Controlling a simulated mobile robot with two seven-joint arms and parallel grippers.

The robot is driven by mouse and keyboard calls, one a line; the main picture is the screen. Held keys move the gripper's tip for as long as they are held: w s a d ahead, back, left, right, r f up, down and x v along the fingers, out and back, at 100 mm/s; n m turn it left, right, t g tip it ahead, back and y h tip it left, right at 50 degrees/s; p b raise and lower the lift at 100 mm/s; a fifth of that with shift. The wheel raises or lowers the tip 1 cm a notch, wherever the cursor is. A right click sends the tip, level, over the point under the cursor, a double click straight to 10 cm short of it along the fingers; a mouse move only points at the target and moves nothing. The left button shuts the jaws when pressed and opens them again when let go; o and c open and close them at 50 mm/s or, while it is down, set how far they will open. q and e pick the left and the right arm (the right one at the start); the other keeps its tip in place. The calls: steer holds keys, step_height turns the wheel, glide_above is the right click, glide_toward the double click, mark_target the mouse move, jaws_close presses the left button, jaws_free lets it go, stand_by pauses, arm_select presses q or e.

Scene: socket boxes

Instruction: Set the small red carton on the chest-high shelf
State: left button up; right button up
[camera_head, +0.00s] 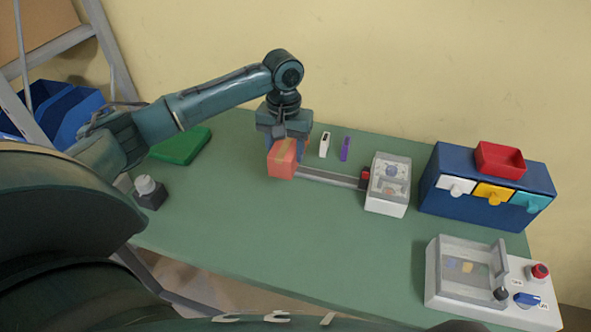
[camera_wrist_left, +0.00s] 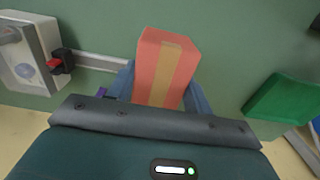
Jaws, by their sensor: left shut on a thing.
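The small red carton (camera_head: 282,160) has a tan stripe across it and is in my left gripper (camera_head: 287,140), near the middle of the table. In the left wrist view the carton (camera_wrist_left: 165,70) stands between the two blue fingers, and the left gripper (camera_wrist_left: 160,92) is shut on it. I cannot tell whether its underside touches the table. My right gripper is not in view. I cannot make out for sure which part of the scene is the chest-high shelf; a grey frame with a brown box (camera_head: 40,25) stands at the upper left.
The green table (camera_head: 240,225) has free room in front. A rail (camera_head: 325,177) runs to a white box (camera_head: 388,185). A blue drawer unit (camera_head: 480,215) with a red tray (camera_head: 500,158) stands at right, a control box (camera_head: 460,290) front right, a green block (camera_head: 180,146) at left.

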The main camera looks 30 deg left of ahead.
arm_select(q)
steer(key=f, duration=0.3)
steer(key=shift+s+f, duration=0.25)
steer(key=shift+f, duration=2.65)
steer(key=o, duration=1)
